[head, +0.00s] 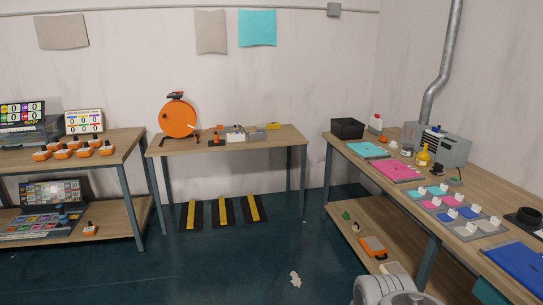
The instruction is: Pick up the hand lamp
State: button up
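I cannot surely make out the hand lamp in the head view. A small orange and black object (216,137) stands on the middle bench (284,139), to the right of the orange cable reel (178,118); it is too small to identify. A flat orange item (373,246) lies on the lower shelf of the right bench and is also unclear. A rounded grey-white part of my arm shows at the bottom edge, right of centre. My gripper's fingers are not in view.
Yellow and black strips (223,213) lie under the middle bench. The left bench (118,149) carries several orange devices. The right bench (470,185) holds coloured sheets, a black bin (347,128) and a grey machine (438,146). A pale scrap (295,279) lies on otherwise clear central floor.

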aim_at(267, 127)
jog(key=u, duration=0.2)
jog(key=i, duration=2.45)
jog(key=u, duration=0.3)
jog(key=i, duration=3.4)
jog(key=u, duration=0.05)
